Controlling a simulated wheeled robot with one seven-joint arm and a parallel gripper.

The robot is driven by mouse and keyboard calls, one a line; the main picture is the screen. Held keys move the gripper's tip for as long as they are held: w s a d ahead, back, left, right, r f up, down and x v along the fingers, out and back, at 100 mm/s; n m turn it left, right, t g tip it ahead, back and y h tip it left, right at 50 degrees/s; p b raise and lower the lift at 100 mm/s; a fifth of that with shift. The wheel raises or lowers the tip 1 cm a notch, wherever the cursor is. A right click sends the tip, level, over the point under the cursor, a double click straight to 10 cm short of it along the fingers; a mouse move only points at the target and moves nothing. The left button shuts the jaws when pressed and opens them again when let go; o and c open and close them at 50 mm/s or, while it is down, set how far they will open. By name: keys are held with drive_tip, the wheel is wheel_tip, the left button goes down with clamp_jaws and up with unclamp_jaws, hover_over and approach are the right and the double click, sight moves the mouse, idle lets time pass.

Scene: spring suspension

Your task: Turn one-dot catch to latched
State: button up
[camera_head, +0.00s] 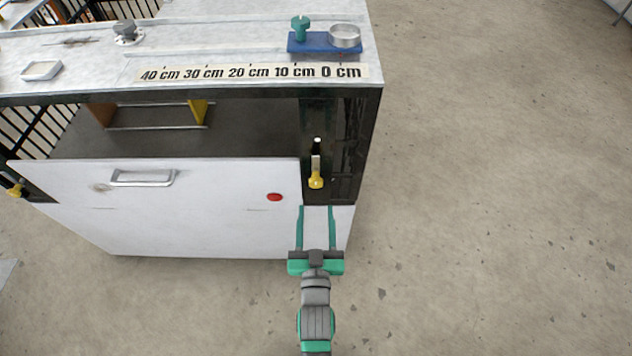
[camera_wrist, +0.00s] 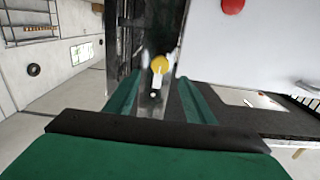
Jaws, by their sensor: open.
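A catch (camera_head: 316,163) with a pale lever and a yellow knob (camera_head: 316,181) is on the dark right post of the cabinet. In the head view its knob hangs at the bottom. One white dot shows near its top, and one dot also shows beside the lever in the wrist view. My gripper (camera_head: 316,208) is open and empty, just below the knob in the head view. In the wrist view the yellow knob (camera_wrist: 159,64) lies between the lines of my two green fingers, apart from both. A second yellow catch (camera_head: 15,188) is at the far left; its dots are too small to tell.
The white front panel (camera_head: 200,215) has a metal handle (camera_head: 143,178) and a red spot (camera_head: 275,197). The worktop above carries a centimetre scale (camera_head: 252,73), a blue tray (camera_head: 325,48) and small fittings. Open concrete floor (camera_head: 490,180) lies to the right.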

sight(316, 185)
drive_tip(key=w, duration=1)
drive_tip(key=shift+w, duration=0.3)
clamp_jaws()
